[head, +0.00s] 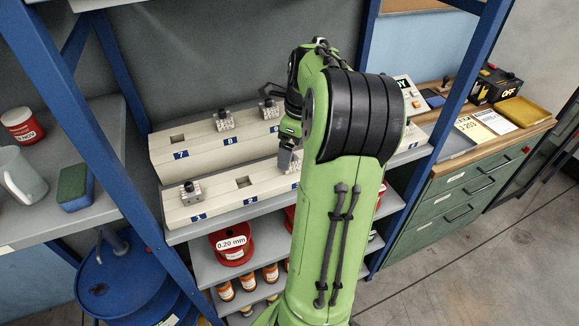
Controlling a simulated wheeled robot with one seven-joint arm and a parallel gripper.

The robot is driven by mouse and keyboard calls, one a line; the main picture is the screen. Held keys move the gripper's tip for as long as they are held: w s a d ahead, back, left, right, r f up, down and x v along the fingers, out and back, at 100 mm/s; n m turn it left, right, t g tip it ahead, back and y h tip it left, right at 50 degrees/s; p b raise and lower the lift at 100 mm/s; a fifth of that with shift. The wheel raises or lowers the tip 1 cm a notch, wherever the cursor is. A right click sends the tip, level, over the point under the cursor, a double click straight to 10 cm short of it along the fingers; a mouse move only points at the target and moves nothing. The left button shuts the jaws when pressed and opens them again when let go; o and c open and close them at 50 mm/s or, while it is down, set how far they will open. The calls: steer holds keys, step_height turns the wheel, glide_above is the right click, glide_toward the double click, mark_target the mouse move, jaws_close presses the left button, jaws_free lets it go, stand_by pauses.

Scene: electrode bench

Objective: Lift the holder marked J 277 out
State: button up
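Small metal holders stand in a two-step cream rack (265,183) on the shelf. One holder (190,193) is at the front left, and two more, a left one (224,120) and a right one (268,109), are on the back step above labels 8 and 9. No marking on them is legible, so I cannot tell which is J 277. Square sockets are empty above label 2 (250,201) and label 7 (181,154). My gripper (287,160) points down over the front step, right of the label 2 socket. Its fingers are small and partly hidden; I cannot tell whether they hold anything. My arm hides the rack's right part.
Blue posts (95,125) frame the shelf. A mug (20,175), a red-and-white can (22,125) and a green-blue sponge (74,187) are at left. Red spools (232,245) sit below. A bench with papers (493,121) and a yellow tray (522,111) is at right.

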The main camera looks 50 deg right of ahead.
steer(key=f, duration=0.3)
steer(key=shift+w+a+f, duration=0.1)
steer(key=shift+w, duration=0.2)
steer(key=c, duration=1.3)
step_height(320, 180, up, 10)
steer(key=shift+r+p, duration=0.2)
steer(key=shift+p, duration=0.95)
